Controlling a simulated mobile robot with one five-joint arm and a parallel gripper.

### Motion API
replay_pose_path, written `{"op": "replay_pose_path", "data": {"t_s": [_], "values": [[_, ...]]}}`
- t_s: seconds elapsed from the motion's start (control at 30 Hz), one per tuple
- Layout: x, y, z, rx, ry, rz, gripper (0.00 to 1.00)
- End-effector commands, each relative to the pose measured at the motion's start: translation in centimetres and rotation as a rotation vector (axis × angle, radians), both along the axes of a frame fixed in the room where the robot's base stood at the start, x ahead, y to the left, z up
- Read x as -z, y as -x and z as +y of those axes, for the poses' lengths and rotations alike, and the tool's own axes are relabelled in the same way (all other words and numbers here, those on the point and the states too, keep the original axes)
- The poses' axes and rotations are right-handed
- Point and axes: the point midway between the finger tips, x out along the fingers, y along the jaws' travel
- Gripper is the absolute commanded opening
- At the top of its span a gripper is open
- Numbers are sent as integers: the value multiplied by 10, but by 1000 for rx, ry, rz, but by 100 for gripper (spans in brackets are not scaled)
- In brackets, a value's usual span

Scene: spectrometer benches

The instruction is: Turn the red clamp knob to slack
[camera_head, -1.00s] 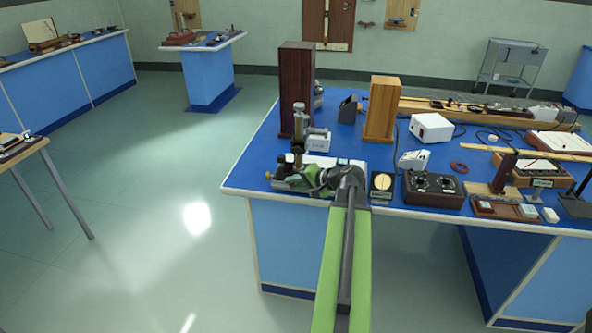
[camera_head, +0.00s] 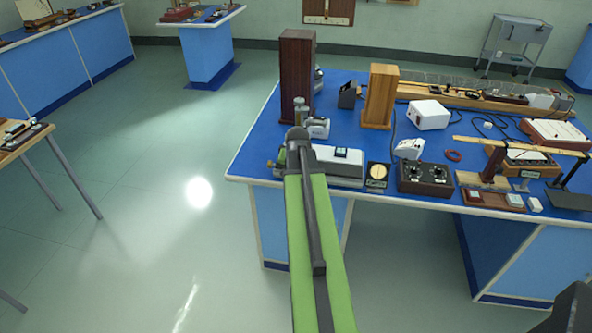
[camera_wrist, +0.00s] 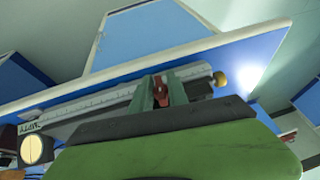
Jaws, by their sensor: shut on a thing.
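The red clamp knob (camera_wrist: 160,91) shows in the wrist view between the two greenish fingers of my gripper (camera_wrist: 161,92). The fingers are shut on it. The knob is partly covered by them, so how far it is turned cannot be told. It sits at a long grey instrument with a scale (camera_wrist: 100,101), which has a brass knob (camera_wrist: 220,79) at its right end. In the head view the instrument (camera_head: 340,168) lies along the blue bench's front left edge. My arm hides the gripper and the red knob there.
A dark wooden box (camera_head: 297,75) and a lighter wooden box (camera_head: 380,97) stand behind the instrument. A round-dial meter (camera_head: 377,173) and a dark box with knobs (camera_head: 425,178) are to its right.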

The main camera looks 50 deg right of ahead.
Motion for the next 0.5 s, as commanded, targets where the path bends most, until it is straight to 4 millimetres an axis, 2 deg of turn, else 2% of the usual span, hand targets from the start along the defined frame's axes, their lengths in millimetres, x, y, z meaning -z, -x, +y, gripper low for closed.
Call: {"op": "replay_pose_path", "data": {"t_s": [0.5], "values": [[-1,1,0,0,67,116,0]]}}
